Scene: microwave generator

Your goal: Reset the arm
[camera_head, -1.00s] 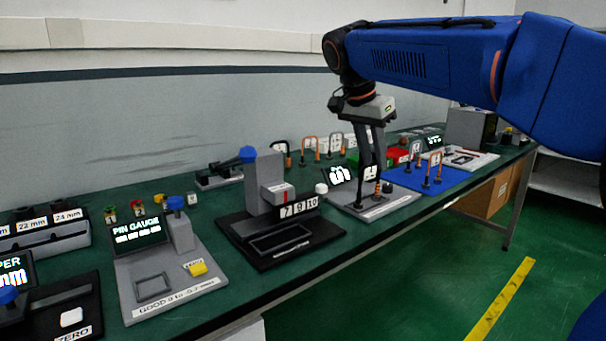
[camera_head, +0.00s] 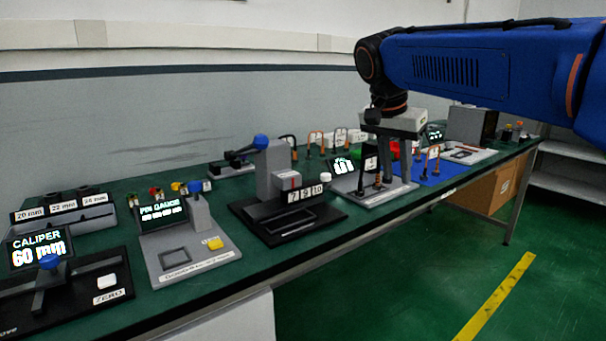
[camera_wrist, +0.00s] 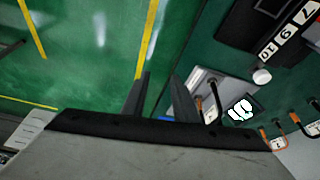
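My gripper (camera_head: 396,178) hangs at the end of my blue arm, pointing down, at the front right part of the green bench. In the wrist view my gripper (camera_wrist: 160,80) shows two dark fingers standing apart with nothing between them. In the head view the fingers overlap the grey plate station (camera_head: 378,198) with small posts. I cannot tell the height of the tips above it. In the wrist view this grey station (camera_wrist: 205,85) lies to the right of the fingers, and green floor shows between them.
On the bench (camera_head: 225,275) stand a caliper station (camera_head: 40,248), a pin gauge station (camera_head: 185,250), a black-based station with number tiles (camera_head: 285,235), a blue mat (camera_head: 450,172) and a grey box (camera_head: 470,124). The green floor (camera_head: 420,285) in front is open.

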